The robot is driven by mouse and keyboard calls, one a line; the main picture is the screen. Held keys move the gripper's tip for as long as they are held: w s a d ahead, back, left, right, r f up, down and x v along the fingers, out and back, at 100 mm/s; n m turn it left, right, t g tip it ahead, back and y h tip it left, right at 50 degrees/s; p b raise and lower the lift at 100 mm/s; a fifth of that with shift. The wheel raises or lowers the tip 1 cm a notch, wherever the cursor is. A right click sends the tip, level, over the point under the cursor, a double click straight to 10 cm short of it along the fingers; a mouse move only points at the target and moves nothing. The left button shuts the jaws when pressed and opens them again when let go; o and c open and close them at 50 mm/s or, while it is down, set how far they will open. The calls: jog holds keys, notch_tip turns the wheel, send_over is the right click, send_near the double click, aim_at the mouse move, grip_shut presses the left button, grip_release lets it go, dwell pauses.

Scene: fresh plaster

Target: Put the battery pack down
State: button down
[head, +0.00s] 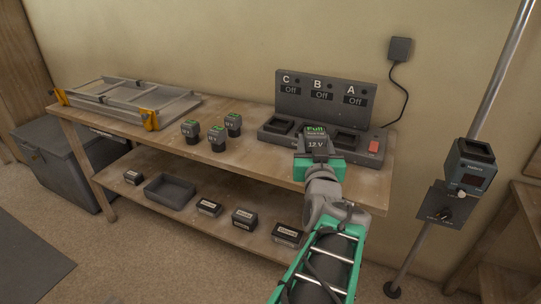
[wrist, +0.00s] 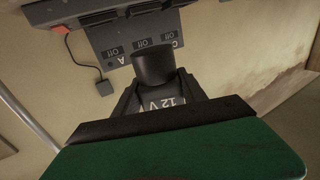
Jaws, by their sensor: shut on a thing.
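My gripper (head: 317,156) is shut on a dark battery pack (head: 317,142) with a green "Full" display and a "12 V" label. It holds the pack in front of the charger (head: 280,134), over the front part of the workbench (head: 255,155). Whether the pack touches anything below cannot be told. The pack also shows in the wrist view (wrist: 155,68), between the fingers, with the label upside down. The charger's back panel reads C, B and A, each marked Off. The bays under C and A look empty; the pack and gripper partly hide the middle one.
Three similar packs (head: 217,138) stand on the bench left of the charger. A folded metal platform (head: 125,100) lies at the far left. A lower shelf (head: 150,205) holds a grey tray (head: 170,191) and several dark blocks. A pole with a device (head: 472,165) stands at the right.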

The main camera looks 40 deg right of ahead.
jog(key=w+d+f+b, duration=0.1)
jog(key=w+d+f, duration=0.1)
jog(key=d+f, duration=0.1)
jog(key=w+d+f+b, duration=0.2)
jog(key=d+f, duration=0.1)
jog(key=d, duration=0.1)
jog(key=w+d+f+b, duration=0.1)
jog(key=w+d+f, duration=0.1)
jog(key=d+f, duration=0.1)
jog(key=shift+w+d+f, duration=0.2)
jog(key=shift+d, duration=0.25)
jog(key=shift+w+d+f, duration=0.15)
jog(key=shift+d, duration=0.25)
jog(key=shift+w+d+f+b, duration=0.15)
jog(key=shift+f+b, duration=0.35)
jog(key=shift+f, duration=1.1)
jog(key=shift+f+b, duration=0.2)
jog(key=shift+b, duration=0.1)
jog(key=c, duration=0.6)
grip_release()
jog(key=shift+c, duration=0.2)
jog(key=shift+r, duration=0.1)
